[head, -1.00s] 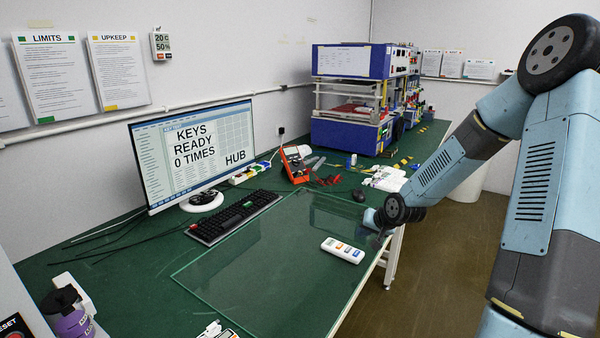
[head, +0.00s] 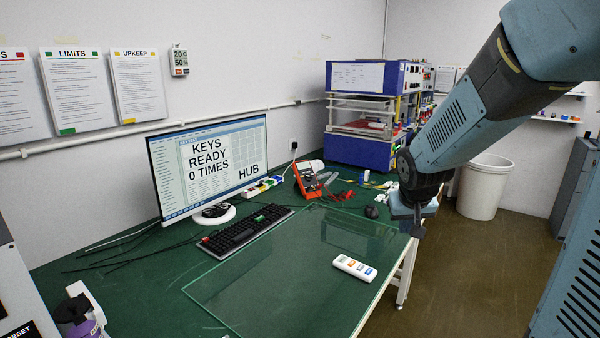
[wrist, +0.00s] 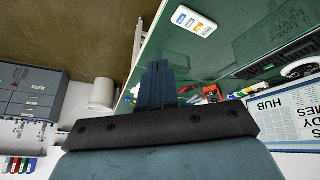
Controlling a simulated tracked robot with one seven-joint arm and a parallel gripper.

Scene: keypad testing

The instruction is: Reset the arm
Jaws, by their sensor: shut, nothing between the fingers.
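My arm reaches in from the upper right in the head view. Its end, with my gripper (head: 418,230), points down beside the right edge of the green table (head: 130,262), above floor level. In the wrist view my gripper (wrist: 158,68) has its dark fingers together, with nothing between them. A white keypad (head: 355,268) with coloured keys lies on the glass sheet (head: 290,285), left of and nearer than my gripper. The keypad also shows at the top of the wrist view (wrist: 194,21).
A monitor (head: 208,165) reading "KEYS READY 0 TIMES" stands behind a black keyboard (head: 245,232). A red multimeter (head: 307,179) and an equipment rack (head: 362,120) stand farther back. A white bin (head: 484,188) stands on open floor at right. A purple bottle (head: 75,318) is front left.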

